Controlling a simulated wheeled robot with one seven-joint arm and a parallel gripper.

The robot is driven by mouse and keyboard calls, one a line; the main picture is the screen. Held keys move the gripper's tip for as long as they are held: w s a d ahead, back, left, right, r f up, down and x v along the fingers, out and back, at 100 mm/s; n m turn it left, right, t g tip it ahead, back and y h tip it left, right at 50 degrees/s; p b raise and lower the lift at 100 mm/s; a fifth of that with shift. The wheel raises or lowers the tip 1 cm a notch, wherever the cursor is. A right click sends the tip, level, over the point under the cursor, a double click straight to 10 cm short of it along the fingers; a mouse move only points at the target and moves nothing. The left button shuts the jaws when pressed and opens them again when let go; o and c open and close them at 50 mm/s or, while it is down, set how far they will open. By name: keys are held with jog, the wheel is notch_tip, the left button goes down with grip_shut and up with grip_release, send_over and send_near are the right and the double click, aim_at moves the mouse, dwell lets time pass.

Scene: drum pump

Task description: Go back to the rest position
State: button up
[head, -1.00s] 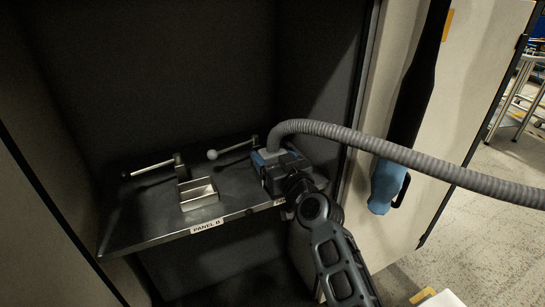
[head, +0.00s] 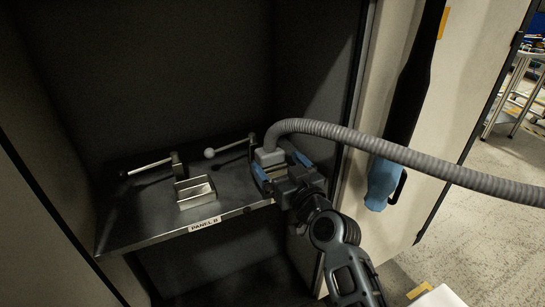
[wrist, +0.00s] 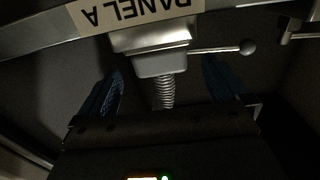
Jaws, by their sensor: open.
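My gripper (head: 281,167) is open, with its blue fingers apart, at the right part of the metal shelf in the head view. Just beyond the fingers is the grey hose end block (head: 268,157), with the ribbed grey hose (head: 400,154) rising from it. In the wrist view the block (wrist: 160,63) lies beyond and between my spread fingers (wrist: 162,68). I cannot tell from the frames whether a finger touches it. The block sits at the shelf's right end, by a ball-ended lever (head: 228,148).
The shelf (head: 140,229) bears an empty open metal holder (head: 196,195) and a second lever (head: 147,168) on its left. The cabinet walls close it in. The hose arches to the right above my arm. A black tool with a blue end (head: 384,184) hangs on the door panel.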

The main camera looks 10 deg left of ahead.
jog(key=shift+v, duration=1)
jog(key=s+d+f+m+h+p, duration=0.1)
jog(key=s+d+f+m+h, duration=0.15)
jog(key=s+d, duration=0.5)
jog(key=s+d+f+m+h+p, duration=0.15)
jog(key=s+d+f, duration=0.25)
jog(key=s, duration=0.7)
jog(key=s+d+f+m+h, duration=0.1)
jog(key=s+d+f+h, duration=0.1)
jog(key=s+d+f, duration=0.5)
jog(key=s+d+r+h, duration=0.1)
jog(key=s+d+r, duration=0.1)
jog(key=s+r, duration=0.3)
jog(key=s+d+r+m+h+p, duration=0.1)
jog(key=s+r, duration=0.5)
jog(key=s, duration=0.6)
jog(key=s+d+r+h+p, duration=0.1)
jog(key=s+d+r, duration=0.2)
jog(key=s+r, duration=0.3)
jog(key=s, duration=0.3)
jog(key=shift+d+h, duration=0.15)
jog(key=shift+h, duration=0.15)
jog(key=shift+s, duration=0.1)
jog(key=shift+c, duration=0.2)
